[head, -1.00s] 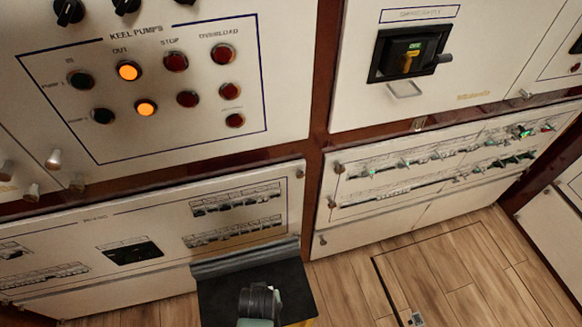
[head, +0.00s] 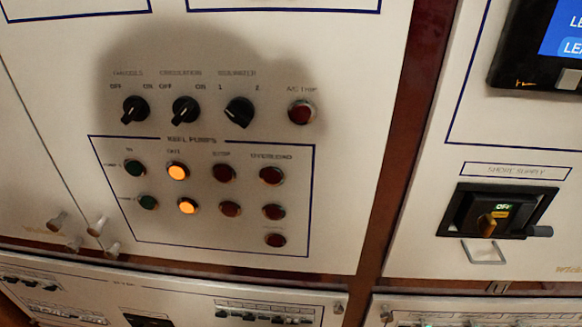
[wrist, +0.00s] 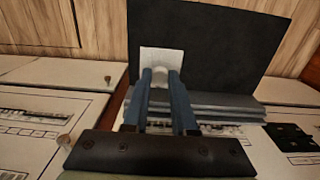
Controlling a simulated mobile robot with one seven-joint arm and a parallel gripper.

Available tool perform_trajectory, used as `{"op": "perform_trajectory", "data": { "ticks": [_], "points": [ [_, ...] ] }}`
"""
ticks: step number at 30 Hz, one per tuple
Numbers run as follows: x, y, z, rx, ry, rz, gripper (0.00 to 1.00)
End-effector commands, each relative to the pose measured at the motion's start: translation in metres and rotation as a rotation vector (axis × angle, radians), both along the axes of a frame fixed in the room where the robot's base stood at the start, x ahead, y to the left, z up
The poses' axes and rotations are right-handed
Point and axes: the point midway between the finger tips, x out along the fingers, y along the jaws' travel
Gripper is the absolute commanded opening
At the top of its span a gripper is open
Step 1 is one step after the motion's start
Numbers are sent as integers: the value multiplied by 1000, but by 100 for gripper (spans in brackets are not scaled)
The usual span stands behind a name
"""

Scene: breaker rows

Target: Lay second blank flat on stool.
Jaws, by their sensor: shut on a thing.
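In the wrist view my gripper (wrist: 168,76) has its two blue fingers shut on a small pale, flat blank (wrist: 153,56). The blank shows at and beyond the fingertips, partly hidden by them. Behind it lies the black top of the stool (wrist: 220,40), with stepped grey edges nearer the gripper. I cannot tell how far the blank is from the stool top. No other blank can be made out on the visible part of the stool. The head view shows neither gripper, blank nor stool.
Panels with breaker rows (wrist: 50,118) flank the stool in the wrist view, with knobs standing out. Wooden floor (wrist: 60,25) lies beyond. The head view shows the keel pumps panel (head: 205,190) and the shore supply switch (head: 495,212).

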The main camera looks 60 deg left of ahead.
Motion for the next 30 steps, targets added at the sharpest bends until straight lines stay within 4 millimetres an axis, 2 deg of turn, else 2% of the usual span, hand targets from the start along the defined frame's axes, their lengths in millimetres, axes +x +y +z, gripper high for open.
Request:
{"op": "perform_trajectory", "data": {
  "ticks": [3, 21, 30],
  "points": [
    [1, 0, 2, 0, 0, -2, 0],
    [1, 0, -71, 1, -1, -1, 0],
    [1, 0, -84, 2, -1, -1, 0]
  ]
}}
